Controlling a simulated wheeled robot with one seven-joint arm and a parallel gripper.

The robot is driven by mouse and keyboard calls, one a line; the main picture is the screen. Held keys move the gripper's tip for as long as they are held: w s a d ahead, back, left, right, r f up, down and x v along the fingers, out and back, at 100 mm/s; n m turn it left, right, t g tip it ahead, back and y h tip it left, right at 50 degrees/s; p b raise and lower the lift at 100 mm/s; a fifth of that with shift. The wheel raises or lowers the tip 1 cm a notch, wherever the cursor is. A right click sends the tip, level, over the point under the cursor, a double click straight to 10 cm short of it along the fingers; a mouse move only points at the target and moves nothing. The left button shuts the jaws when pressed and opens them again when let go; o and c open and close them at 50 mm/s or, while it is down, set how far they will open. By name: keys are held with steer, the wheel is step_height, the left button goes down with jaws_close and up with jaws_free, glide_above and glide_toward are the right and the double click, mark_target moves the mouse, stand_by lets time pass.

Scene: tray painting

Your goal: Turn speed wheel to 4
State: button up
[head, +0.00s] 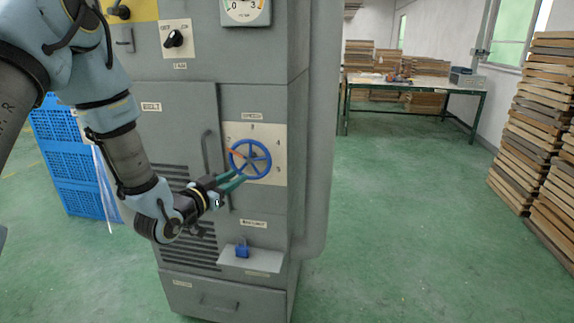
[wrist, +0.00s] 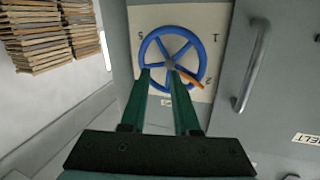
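The speed wheel (head: 249,159) is a blue spoked handwheel on a pale plate on the grey machine's front. It also shows in the wrist view (wrist: 188,37). Its orange pointer (head: 235,153) points left and slightly up in the head view. In the wrist view the pointer (wrist: 190,79) points lower right, towards a mark like a 2. The 4 (head: 278,142) is at the plate's upper right. My gripper (head: 238,178) has two green fingers, apart, at the wheel's lower left. In the wrist view the fingertips (wrist: 159,70) overlap the wheel; contact is unclear.
A vertical door handle (head: 207,157) stands just left of the wheel plate. A small shelf with a blue switch (head: 242,250) juts out below. Blue crates (head: 70,150) stand left of the machine. Green floor is clear to the right, before a table (head: 415,85).

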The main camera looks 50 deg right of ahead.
mark_target(268, 162)
steer(key=shift+m+g+h, duration=0.3)
steer(key=shift+g+h, duration=0.2)
steer(key=d+p, duration=0.1)
steer(key=d, duration=0.2)
steer(key=d+p, duration=0.1)
steer(key=d, duration=0.3)
steer(key=d+p, duration=0.1)
steer(key=d, duration=0.3)
steer(key=shift+s+r+p, duration=0.3)
steer(key=shift+s+r, duration=0.05)
steer(key=shift+w+d+f, duration=0.1)
steer(key=shift+w+d, duration=0.05)
steer(key=shift+d, duration=0.45)
steer(key=shift+c, duration=0.3)
jaws_close()
